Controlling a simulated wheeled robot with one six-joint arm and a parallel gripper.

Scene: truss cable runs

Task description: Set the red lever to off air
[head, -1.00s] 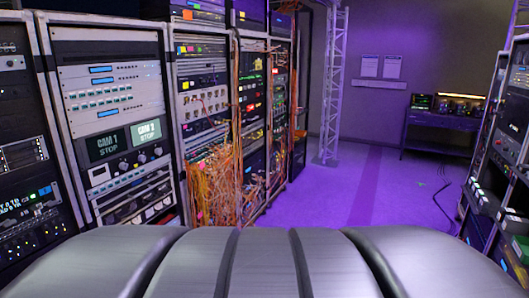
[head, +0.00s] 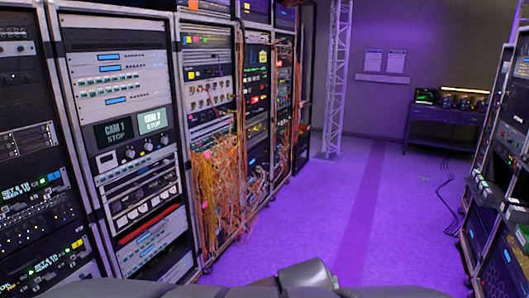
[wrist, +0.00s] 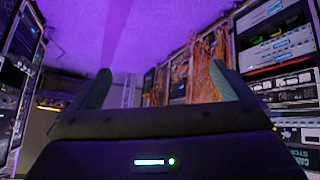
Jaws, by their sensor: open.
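I cannot make out a red lever with certainty in either view. A thin red strip (head: 137,233) shows low on the pale-panelled rack (head: 117,82) at the left in the head view, below a row of dials; I cannot tell whether it is part of a lever. My gripper (wrist: 161,88) shows in the wrist view, with its two dark fingers spread wide apart and nothing between them. No part of the gripper touches a rack there. The gripper itself does not show in the head view, where only my grey arm fills the bottom edge.
Screens (head: 133,125) on the left rack read "CAM 1 STOP". Orange cables (head: 218,180) spill from the rack to its right. A white truss column (head: 337,75) and a desk (head: 442,127) stand at the back. Racks line the right side.

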